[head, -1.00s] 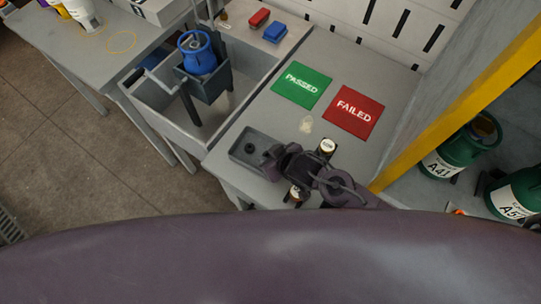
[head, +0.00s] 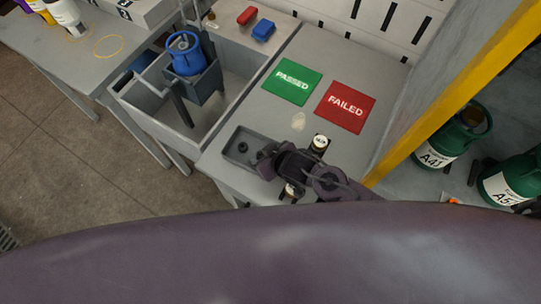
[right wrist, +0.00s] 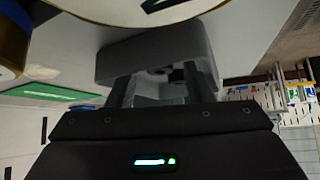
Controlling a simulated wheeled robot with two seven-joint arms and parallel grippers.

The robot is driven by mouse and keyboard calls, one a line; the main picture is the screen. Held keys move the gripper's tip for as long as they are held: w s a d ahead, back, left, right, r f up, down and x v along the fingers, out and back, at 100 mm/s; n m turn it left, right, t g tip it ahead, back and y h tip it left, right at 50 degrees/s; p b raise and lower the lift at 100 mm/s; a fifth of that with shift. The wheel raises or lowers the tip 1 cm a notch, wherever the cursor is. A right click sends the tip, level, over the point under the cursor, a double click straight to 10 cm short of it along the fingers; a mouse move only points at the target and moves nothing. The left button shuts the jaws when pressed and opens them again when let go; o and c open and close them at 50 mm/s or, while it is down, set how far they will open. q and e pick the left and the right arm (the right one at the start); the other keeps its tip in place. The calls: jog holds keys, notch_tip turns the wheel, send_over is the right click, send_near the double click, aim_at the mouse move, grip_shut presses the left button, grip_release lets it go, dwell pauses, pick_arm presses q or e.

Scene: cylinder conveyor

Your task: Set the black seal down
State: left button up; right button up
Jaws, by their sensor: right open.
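The black seal (head: 242,147) shows as a small dark round piece in the grey tray (head: 229,153) on the bench. My right gripper (head: 267,159) is low at the tray's right end, beside the seal. In the right wrist view its two fingers (right wrist: 155,88) are apart with nothing clearly clamped between them. The grey tray (right wrist: 125,62) is just beyond the fingertips, with small dark shapes (right wrist: 160,72) inside it. I cannot tell whether a fingertip touches the seal. My left gripper is not in view.
A green PASSED mat (head: 291,81) and red FAILED mat (head: 345,106) lie behind.

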jog(key=v, duration=1.2)
jog(key=shift+s+f, duration=0.1)
jog(key=shift+f, duration=0.05)
